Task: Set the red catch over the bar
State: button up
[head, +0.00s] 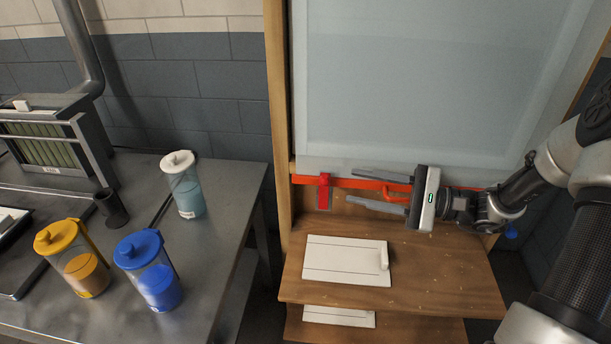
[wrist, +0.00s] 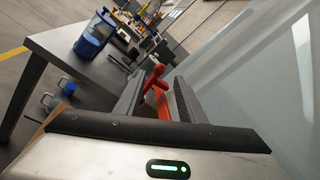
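The red catch (head: 324,192) is an upright piece at the left end of the orange-red bar (head: 345,183), by the wooden post. The bar runs along the bottom of the large pale panel. My gripper (head: 352,186) is open, its fingers pointing left toward the catch with a gap between fingertips and catch. A red loop-shaped handle (head: 398,190) shows between the fingers, near the palm. In the wrist view, the red catch (wrist: 154,82) appears between the fingers and the bar (wrist: 164,106) below it. Whether the catch lies over the bar is unclear.
A wooden shelf (head: 440,278) below carries a white board (head: 330,262). A metal table (head: 225,240) at left holds yellow (head: 70,258), blue (head: 148,268) and white-lidded (head: 183,185) jugs. The pale panel (head: 430,80) stands close behind my gripper.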

aim_at(324, 190)
jog(key=x, duration=1.2)
jog(key=shift+a, duration=0.35)
